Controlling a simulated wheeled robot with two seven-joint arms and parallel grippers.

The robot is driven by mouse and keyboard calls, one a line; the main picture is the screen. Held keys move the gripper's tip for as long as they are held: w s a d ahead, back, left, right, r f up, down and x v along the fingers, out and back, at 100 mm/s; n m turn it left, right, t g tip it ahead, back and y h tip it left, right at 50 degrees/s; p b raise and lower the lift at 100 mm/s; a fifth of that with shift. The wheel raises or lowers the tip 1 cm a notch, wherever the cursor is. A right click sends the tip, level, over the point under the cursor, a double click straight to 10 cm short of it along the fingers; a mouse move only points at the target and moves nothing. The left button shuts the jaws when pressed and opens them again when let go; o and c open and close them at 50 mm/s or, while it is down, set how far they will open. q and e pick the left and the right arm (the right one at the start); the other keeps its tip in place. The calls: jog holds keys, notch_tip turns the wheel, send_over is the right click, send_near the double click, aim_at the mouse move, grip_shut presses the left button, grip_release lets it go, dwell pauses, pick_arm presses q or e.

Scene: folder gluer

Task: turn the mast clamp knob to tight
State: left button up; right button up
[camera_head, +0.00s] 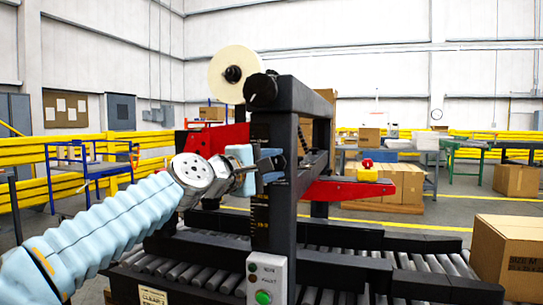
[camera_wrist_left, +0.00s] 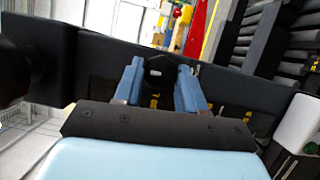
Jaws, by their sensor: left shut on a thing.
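The mast clamp knob (camera_wrist_left: 159,72) is a small black knob on the face of the dark mast. In the left wrist view it sits between the two blue fingers of my left gripper (camera_wrist_left: 160,88), which is shut on it. In the head view my left gripper (camera_head: 270,164) reaches the black mast (camera_head: 261,210) from the left, and its fingers hide the knob. I cannot read the knob's turn from these frames. My right gripper is not in view.
A larger black knob (camera_head: 262,90) sits at the mast top, by a cream tape roll (camera_head: 232,74). Below are a roller conveyor (camera_head: 185,270) and a control box with a green button (camera_head: 263,297). A cardboard box (camera_head: 508,252) stands at the right.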

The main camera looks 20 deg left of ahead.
pick_arm(q)
jog(key=shift+m+p, duration=0.35)
jog(key=shift+m, duration=0.15)
jog(key=shift+g, duration=0.3)
jog(key=o, duration=1)
jog(key=b+v, duration=0.3)
jog(key=v, duration=1)
jog(key=shift+s+a+b, duration=0.1)
jog(key=shift+s+b, duration=0.2)
jog(key=shift+s, duration=0.1)
